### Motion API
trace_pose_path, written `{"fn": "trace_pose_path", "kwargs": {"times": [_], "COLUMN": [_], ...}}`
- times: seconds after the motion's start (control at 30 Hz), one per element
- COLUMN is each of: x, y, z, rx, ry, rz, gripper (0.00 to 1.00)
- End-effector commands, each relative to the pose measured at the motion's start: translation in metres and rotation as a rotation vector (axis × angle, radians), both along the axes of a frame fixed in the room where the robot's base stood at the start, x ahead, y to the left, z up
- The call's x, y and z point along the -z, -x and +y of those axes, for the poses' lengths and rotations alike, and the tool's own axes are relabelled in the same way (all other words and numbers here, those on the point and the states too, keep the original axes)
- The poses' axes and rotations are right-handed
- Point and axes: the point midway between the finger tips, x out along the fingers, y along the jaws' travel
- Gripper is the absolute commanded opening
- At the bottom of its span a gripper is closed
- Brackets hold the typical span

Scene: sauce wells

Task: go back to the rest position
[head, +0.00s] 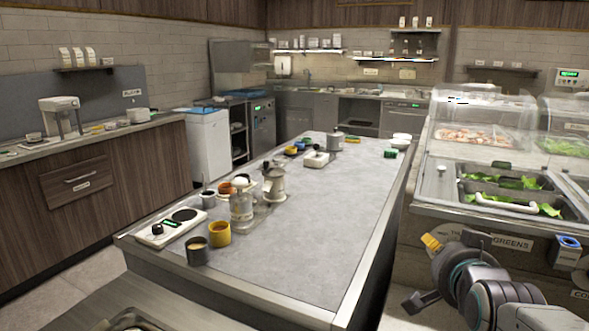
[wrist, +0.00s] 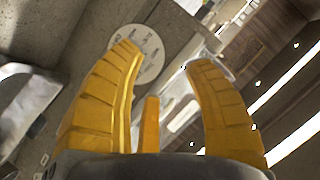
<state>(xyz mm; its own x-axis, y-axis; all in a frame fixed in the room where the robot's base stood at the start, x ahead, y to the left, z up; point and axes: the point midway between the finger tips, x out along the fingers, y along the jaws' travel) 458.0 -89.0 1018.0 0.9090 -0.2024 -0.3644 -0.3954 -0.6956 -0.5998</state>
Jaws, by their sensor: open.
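My gripper (head: 432,242) is at the lower right of the head view, in front of the salad counter and right of the island. Its yellow fingers also show in the wrist view (wrist: 165,75), spread apart with nothing between them. A third yellow piece stands low between the two fingers. Behind the fingers, the wrist view shows a round pale disc with markings (wrist: 140,52) on a grey surface. The gripper appears clear of the counter front, though the exact gap cannot be told.
The grey island (head: 300,230) holds a hot plate (head: 168,228), a yellow cup (head: 219,233), a dark cup (head: 197,251) and a moka pot (head: 274,184). The salad counter (head: 430,205) with green-filled wells stands right. A narrow floor gap lies between island and counter.

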Motion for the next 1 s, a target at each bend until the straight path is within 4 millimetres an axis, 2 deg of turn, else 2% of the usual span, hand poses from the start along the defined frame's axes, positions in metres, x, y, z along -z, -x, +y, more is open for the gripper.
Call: {"fn": "trace_pose_path", "kwargs": {"times": [0.03,0.27,0.5,0.8,1.0], "x": [-0.012,-0.010,-0.013,-0.022,-0.025], "y": [0.009,0.057,0.120,0.190,0.215], "z": [0.008,0.039,0.066,0.083,0.087], "rx": [-0.031,-0.191,-0.394,-0.626,-0.709], "ry": [0.025,0.146,0.265,0.368,0.398], "rz": [0.056,0.324,0.586,0.821,0.896], "gripper": [0.46,0.46,0.46,0.46,0.46]}}
